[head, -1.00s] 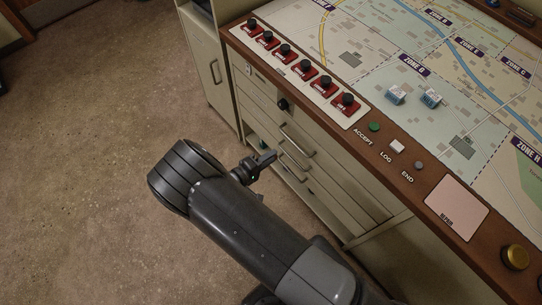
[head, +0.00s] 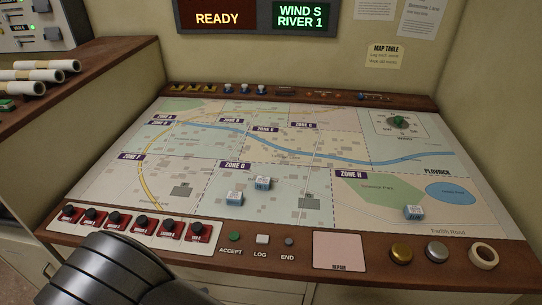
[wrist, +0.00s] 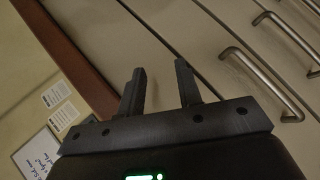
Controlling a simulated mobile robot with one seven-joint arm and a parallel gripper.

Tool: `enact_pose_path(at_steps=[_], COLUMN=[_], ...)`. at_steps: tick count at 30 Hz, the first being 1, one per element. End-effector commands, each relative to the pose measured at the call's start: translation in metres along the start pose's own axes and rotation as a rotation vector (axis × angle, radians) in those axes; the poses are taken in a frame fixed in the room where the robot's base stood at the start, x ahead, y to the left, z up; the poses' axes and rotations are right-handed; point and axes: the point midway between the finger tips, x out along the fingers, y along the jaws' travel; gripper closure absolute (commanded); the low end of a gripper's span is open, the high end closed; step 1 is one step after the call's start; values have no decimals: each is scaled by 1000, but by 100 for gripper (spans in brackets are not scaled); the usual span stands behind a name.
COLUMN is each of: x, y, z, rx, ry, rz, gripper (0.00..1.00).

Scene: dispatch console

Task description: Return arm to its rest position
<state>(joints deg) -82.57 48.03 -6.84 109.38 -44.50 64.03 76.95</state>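My gripper (wrist: 159,88) shows in the wrist view with its two dark fingers apart and nothing between them. It is near the cream drawer fronts (wrist: 215,55) of the console, and I cannot tell how far from them. In the head view only a dark, rounded part of my arm shows at the lower left, in front of the console's front edge. The gripper itself is out of the head view.
A tape roll (head: 484,255) lies front right. Metal drawer handles (wrist: 262,83) stick out near my gripper.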

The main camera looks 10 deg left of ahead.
Motion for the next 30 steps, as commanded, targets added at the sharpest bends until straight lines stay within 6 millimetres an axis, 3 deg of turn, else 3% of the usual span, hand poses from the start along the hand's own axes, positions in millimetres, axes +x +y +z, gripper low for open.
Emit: enact_pose_path(at_steps=[1, 9, 15, 23, 30], x=[0, -9, -12, 2, 18], y=[19, 95, 159, 256, 342], z=[0, 14, 16, 22, 49], rx=[64, 364, 516, 600, 646], ry=[-72, -401, -536, -536, -442], rz=[-44, -276, -441, -616, -724], gripper=[68, 68, 68, 68, 68])
